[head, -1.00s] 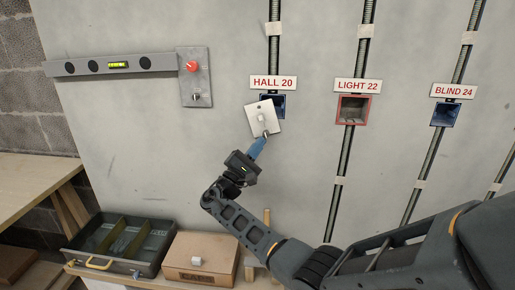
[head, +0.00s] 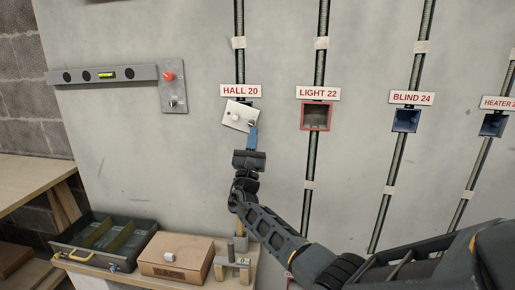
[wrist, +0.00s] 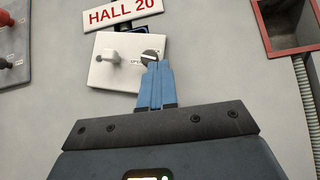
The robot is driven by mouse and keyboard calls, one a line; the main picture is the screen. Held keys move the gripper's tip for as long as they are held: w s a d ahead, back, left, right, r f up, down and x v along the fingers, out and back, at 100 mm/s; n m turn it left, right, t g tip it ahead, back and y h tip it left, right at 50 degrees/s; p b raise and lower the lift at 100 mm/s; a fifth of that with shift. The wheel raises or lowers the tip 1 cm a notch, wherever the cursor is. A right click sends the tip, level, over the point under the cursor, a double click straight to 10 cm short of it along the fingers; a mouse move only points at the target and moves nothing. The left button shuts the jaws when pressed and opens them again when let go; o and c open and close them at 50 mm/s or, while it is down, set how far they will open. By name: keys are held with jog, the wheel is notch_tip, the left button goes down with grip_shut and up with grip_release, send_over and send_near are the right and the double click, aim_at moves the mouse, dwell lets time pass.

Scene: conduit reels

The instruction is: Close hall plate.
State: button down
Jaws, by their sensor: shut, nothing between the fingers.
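The hall plate (head: 236,118) is a white square plate below the HALL 20 sign (head: 240,91). It hangs slightly tilted over its blue wall box, whose upper edge just shows above it. In the wrist view the plate (wrist: 108,74) carries a white knob (wrist: 110,55) and a round slotted dial (wrist: 150,56) with small lettering beside it. My gripper (head: 252,128) is shut, with no object between its blue fingers. In the wrist view the fingertips (wrist: 160,66) are at the dial and hide its lower part; I cannot tell whether they touch it.
An open red-framed box (head: 315,117) under LIGHT 22 is to the right, with a blue box (head: 406,121) under BLIND 24 beyond. A switch panel (head: 173,86) and a level (head: 100,75) are on the left. A drawer tray (head: 105,240) and carton (head: 176,257) stand below.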

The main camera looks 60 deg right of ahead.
jog(key=shift+s+d+r, duration=0.15)
jog(key=shift+s+r, duration=0.2)
jog(key=shift+r, duration=0.35)
jog(key=shift+s+d+r, duration=0.15)
jog(key=shift+s+r, duration=0.15)
jog(key=shift+r, duration=0.35)
